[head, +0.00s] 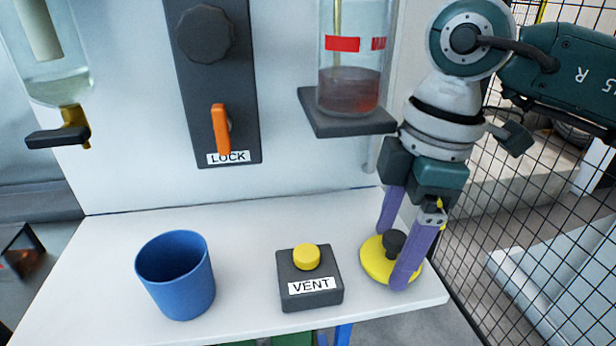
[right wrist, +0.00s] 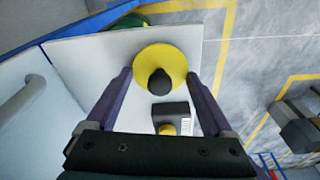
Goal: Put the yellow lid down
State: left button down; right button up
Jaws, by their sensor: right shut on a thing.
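The yellow lid (head: 376,265) is a flat disc with a black knob (head: 394,242), at the right end of the white table. My right gripper (head: 396,252) points down and is shut on the lid, with one purple finger on either side of it. In the right wrist view the lid (right wrist: 160,52) shows between the fingertips (right wrist: 159,77), knob facing the camera. The lid looks level and low over the table top; I cannot tell whether it touches. My left gripper is not in view.
The VENT box (head: 310,282) with a yellow button stands left of the lid. A blue cup (head: 176,277) stands further left on the white table (head: 240,235). A glass vessel (head: 349,70) sits on a dark shelf (head: 345,123) behind. A mesh fence (head: 530,230) is at the right.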

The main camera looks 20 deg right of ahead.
jog(key=o, duration=1.2)
jog(key=shift+r, duration=0.4)
jog(key=r, duration=0.3)
jog(key=d+r, duration=0.1)
jog(key=r, duration=0.7)
jog(key=shift+s+d+r, duration=0.15)
jog(key=shift+s+r, duration=0.05)
jog(key=shift+s, duration=0.15)
